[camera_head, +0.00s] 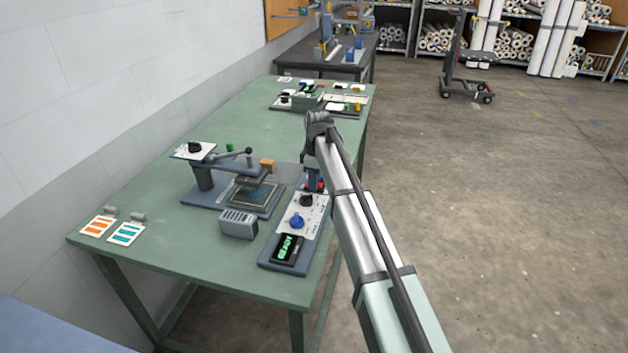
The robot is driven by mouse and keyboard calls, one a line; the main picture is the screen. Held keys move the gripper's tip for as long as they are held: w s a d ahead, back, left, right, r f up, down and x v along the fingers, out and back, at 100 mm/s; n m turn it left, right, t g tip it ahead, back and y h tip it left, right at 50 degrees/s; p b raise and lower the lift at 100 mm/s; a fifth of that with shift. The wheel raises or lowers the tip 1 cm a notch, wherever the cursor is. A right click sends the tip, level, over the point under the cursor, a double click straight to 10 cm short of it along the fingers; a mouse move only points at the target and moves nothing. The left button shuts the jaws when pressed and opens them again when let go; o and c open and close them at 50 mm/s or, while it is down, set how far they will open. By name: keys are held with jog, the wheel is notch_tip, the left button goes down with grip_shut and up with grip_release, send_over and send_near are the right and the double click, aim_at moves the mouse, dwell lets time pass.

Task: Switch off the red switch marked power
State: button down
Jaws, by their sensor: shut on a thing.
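The control box (303,250) is a long grey-blue panel on the green table, right of the press. A small patch of red shows at its far end, which looks like the red switch (320,186). My gripper (314,181) points down at that spot and is shut on the switch. The gripper and my arm hide most of the switch, so its position and its marking cannot be read. Nearer on the same panel are a black knob (306,200), a blue knob (297,221) and a dark display (288,248) with green lit text.
A press (203,176) with a lever arm stands left of the box. A grey vented block (239,223) sits between press and display. Colour cards (126,233) lie at the table's left corner. More devices (305,99) stand at the far end. The table's near-left top (185,258) is clear.

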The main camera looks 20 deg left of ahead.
aim_at(320, 184)
jog(key=shift+y, duration=0.3)
jog(key=shift+d, duration=0.1)
jog(key=c, duration=0.9)
grip_release()
jog(key=r, duration=0.4)
jog(key=d+r, duration=0.1)
jog(key=r, duration=0.8)
jog(key=shift+d+r, duration=0.25)
jog(key=shift+r, duration=0.15)
jog(key=shift+h, duration=0.6)
jog(key=f, duration=0.4)
jog(key=a+f, duration=0.1)
jog(key=f, duration=0.4)
jog(key=a+f, duration=0.1)
jog(key=f, duration=0.3)
jog(key=shift+a+f, duration=0.25)
jog(key=shift+f, duration=0.15)
